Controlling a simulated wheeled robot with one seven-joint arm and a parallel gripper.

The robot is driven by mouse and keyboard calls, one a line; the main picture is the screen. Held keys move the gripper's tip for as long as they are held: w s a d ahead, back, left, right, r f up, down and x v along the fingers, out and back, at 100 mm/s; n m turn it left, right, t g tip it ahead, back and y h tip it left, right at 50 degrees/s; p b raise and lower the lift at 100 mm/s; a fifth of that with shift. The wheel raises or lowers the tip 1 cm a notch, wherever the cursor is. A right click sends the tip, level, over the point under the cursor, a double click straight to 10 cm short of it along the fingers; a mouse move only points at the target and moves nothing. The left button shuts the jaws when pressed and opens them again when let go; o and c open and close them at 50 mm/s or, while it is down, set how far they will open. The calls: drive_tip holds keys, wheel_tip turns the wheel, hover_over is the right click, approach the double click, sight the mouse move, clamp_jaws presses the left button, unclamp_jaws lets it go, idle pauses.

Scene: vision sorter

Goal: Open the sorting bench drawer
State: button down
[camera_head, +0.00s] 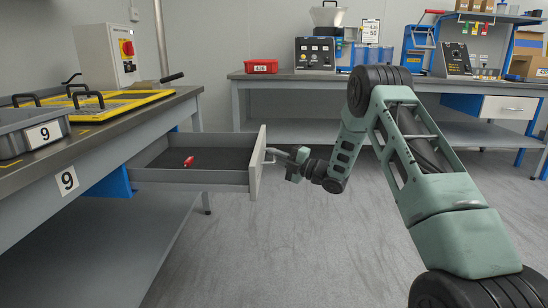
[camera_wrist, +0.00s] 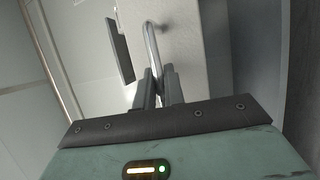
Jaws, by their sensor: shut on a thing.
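The sorting bench (camera_head: 110,135) stands on the left, with a "9" label on its front. Its drawer (camera_head: 196,186) is pulled well out to the right, and its dark inside shows. A small red object (camera_head: 189,161) lies in the drawer. My gripper (camera_head: 274,152) is at the outer face of the drawer front, at the handle. In the wrist view the metal bar handle (camera_wrist: 152,48) runs down between the fingertips of my gripper (camera_wrist: 157,80), which is shut on it. The lower part of the handle is hidden by the fingers.
On the bench are a yellow-framed screen (camera_head: 125,100), a grey bin (camera_head: 30,132) marked "9" and a control box (camera_head: 108,55). A back bench (camera_head: 262,77) holds a red bin (camera_head: 261,66) and machines. The floor (camera_head: 290,245) right of the drawer is clear.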

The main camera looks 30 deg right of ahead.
drive_tip(key=c, duration=1.5)
unclamp_jaws()
drive_tip(key=p+v, duration=0.5)
drive_tip(key=v, duration=1.2)
drive_tip(key=shift+s, duration=0.2)
drive_tip(key=shift+d, duration=0.1)
